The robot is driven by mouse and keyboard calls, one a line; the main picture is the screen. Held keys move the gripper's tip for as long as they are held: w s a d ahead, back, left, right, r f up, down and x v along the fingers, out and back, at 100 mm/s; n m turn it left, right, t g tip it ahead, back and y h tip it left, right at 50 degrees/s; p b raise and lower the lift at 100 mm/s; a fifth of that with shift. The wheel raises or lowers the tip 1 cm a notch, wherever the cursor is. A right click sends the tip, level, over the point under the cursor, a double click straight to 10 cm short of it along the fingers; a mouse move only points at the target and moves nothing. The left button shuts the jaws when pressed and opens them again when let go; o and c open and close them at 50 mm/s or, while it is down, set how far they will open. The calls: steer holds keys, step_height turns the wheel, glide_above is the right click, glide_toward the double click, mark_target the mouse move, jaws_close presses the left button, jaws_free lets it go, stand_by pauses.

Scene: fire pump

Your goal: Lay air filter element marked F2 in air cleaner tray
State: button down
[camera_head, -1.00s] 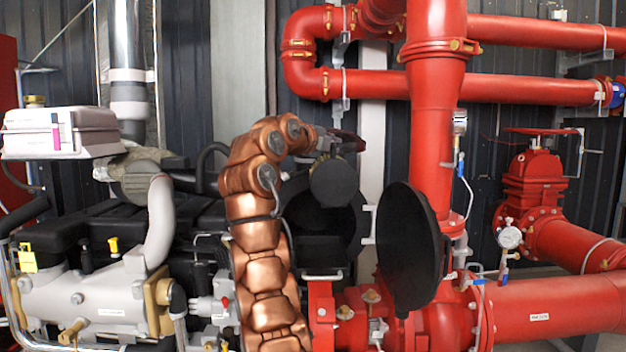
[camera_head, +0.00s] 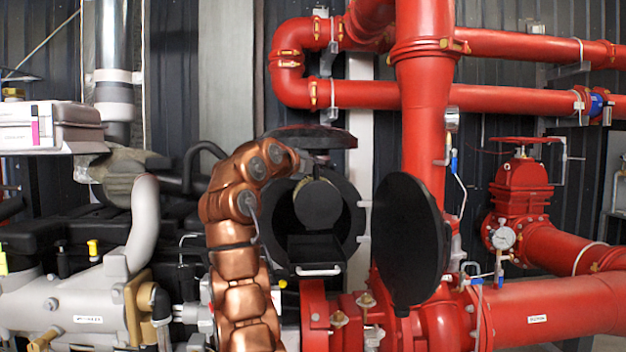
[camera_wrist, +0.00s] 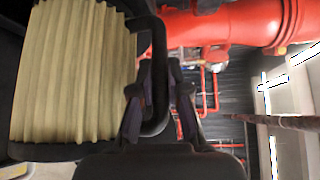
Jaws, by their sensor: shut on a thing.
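The air filter element is a cream pleated block with a black end and frame, filling the left of the wrist view (camera_wrist: 72,75). My gripper (camera_wrist: 160,85) is shut on its black handle loop. In the head view the element's dark round end (camera_head: 318,206) shows in front of the open air cleaner housing (camera_head: 352,215), with a bit of cream above it. The air cleaner tray (camera_head: 316,247) is a dark shape low in the opening, below the element, with a pale handle at its front. A gap seems to separate them. No F2 mark is readable.
The round black housing cover (camera_head: 410,240) stands open to the right of the opening. Red pipes (camera_head: 425,100) and a pressure gauge (camera_head: 503,237) stand farther right. The grey engine pipe (camera_head: 146,222) is left of my copper arm.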

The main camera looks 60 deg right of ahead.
mark_target(298, 199)
steer(key=shift+f+b, duration=3.65)
steer(key=shift+f, duration=0.05)
steer(key=shift+f+b, duration=0.4)
steer(key=shift+f, duration=0.15)
steer(key=c, duration=1.1)
jaws_free()
steer(key=shift+w+a, duration=0.1)
steer(key=shift+a, duration=0.55)
steer(key=a, duration=0.3)
steer(key=a+r, duration=0.1)
steer(key=a, duration=0.6)
steer(key=shift+s+a+r, duration=0.3)
steer(key=shift+a, duration=0.05)
